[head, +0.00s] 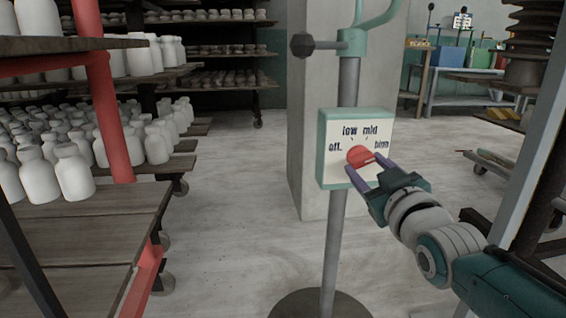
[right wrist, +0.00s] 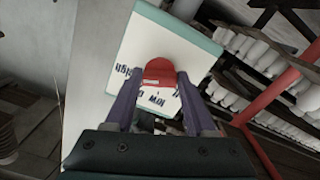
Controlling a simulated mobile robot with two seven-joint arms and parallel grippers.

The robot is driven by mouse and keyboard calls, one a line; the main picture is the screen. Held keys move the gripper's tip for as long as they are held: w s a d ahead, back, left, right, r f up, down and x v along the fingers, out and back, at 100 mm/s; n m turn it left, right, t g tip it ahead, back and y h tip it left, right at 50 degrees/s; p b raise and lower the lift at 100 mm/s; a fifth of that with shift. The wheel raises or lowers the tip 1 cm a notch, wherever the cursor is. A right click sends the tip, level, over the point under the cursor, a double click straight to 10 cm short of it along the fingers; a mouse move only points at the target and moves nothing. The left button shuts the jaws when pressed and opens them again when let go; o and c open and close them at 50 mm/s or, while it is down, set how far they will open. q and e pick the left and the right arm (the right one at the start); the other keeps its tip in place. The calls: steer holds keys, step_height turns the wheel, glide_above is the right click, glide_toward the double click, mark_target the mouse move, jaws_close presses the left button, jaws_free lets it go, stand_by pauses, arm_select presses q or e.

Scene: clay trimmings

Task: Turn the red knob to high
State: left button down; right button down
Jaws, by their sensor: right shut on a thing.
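The red knob (head: 358,154) is on the cream face of a green-edged control box (head: 325,165) on a grey pole. Labels off, low, mid and high run around the knob from left to right. My right gripper (head: 363,161) is shut on the knob, one purple finger on each side. The right wrist view shows the red knob (right wrist: 158,72) between the fingertips of the right gripper (right wrist: 160,78). A small pale mark shows on the knob; I cannot tell exactly which label it points to. My left gripper is not in view.
A shelf rack (head: 90,225) with white bottles stands on the left. A concrete pillar (head: 305,120) is behind the box. The pole has a round dark base (head: 320,304) on the floor. Open floor (head: 230,200) lies between rack and pole.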

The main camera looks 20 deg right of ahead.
steer(key=shift+r, duration=0.1)
steer(key=shift+c, duration=1.2)
jaws_free()
steer(key=shift+s, duration=0.2)
steer(key=p+v, duration=0.4)
steer(key=v, duration=0.5)
steer(key=shift+s+a+p, duration=0.15)
steer(key=shift+s+p, duration=0.1)
steer(key=shift+p, duration=0.1)
